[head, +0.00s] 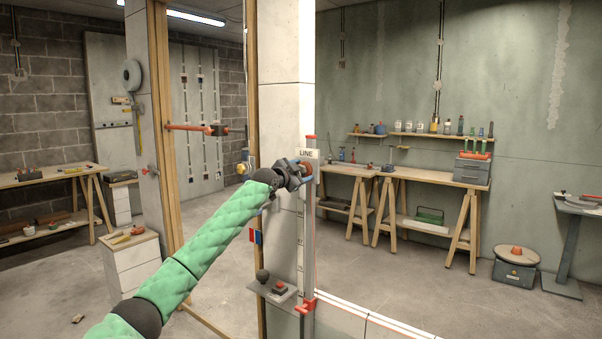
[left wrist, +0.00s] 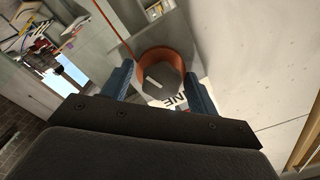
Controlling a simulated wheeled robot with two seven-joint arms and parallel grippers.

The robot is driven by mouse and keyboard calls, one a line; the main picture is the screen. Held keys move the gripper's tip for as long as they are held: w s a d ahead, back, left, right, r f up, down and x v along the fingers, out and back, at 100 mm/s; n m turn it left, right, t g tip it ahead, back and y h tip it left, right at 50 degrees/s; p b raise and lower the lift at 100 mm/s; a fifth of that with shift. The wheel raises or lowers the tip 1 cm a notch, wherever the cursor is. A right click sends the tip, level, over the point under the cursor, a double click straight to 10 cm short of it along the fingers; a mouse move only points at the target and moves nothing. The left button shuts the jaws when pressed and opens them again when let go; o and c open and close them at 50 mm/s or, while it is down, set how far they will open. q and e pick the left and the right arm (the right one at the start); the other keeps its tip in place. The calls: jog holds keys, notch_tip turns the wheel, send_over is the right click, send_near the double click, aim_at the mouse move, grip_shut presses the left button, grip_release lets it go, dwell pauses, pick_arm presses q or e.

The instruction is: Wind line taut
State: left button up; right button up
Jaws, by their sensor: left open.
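A white sign reading LINE (head: 307,153) is fixed to the upper part of an upright metal rail (head: 310,230) with red end pieces, on the pale pillar. Just below the sign is an orange-red round knob (head: 308,168), partly hidden by my left gripper (head: 300,172). In the left wrist view the knob (left wrist: 166,73) has a grey face and an orange rim. It shows between the two blue fingers of my open left gripper (left wrist: 160,88); I cannot tell whether they touch it. Part of the sign (left wrist: 178,102) shows behind it. My right gripper is out of view.
A small grey shelf (head: 272,292) with a dark ball knob and a red button juts from the pillar (head: 286,60) below my forearm. A red bar (head: 190,127) sticks out at the wooden frame. Workbenches (head: 430,177) stand along the back wall; the floor between is mostly clear.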

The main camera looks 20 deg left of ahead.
pick_arm(q)
jog(key=shift+s+a, duration=0.1)
jog(key=shift+s, duration=0.15)
jog(key=b+v, duration=0.1)
jog(key=v, duration=0.6)
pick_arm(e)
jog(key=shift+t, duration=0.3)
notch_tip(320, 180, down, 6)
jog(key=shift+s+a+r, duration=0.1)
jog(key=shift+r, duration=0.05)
pick_arm(q)
jog(key=shift+s, duration=0.1)
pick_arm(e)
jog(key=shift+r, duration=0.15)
